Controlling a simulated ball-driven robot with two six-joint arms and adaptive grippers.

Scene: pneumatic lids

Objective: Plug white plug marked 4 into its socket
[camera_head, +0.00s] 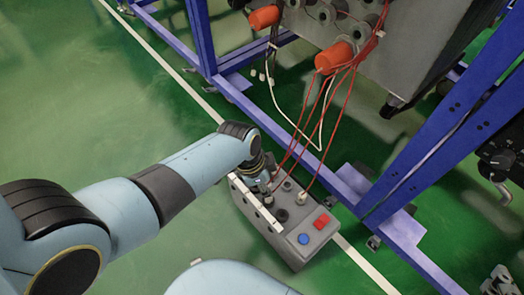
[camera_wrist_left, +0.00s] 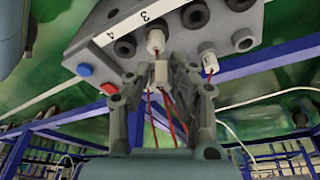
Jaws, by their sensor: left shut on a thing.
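My left gripper (camera_wrist_left: 162,78) is shut on a white plug (camera_wrist_left: 161,73) with a red line, just in front of the grey box (camera_wrist_left: 84,48). Its number cannot be read. The box face carries the printed marks 4 and 3. A dark round socket (camera_wrist_left: 125,47) is near the 4 and looks empty. Another white plug (camera_wrist_left: 155,39) sits in the box near the 3, and one more (camera_wrist_left: 209,61) stands to the right. In the head view my left gripper (camera_head: 266,183) is over the box (camera_head: 285,252); its fingertips and held plug are largely hidden.
The box has a blue button (camera_head: 303,239) and a red button (camera_head: 321,222). Red and white lines run up to orange-red fittings (camera_head: 334,58) on a grey machine (camera_head: 425,45). Blue frame beams (camera_head: 290,135) stand behind the box. Green floor is open at left.

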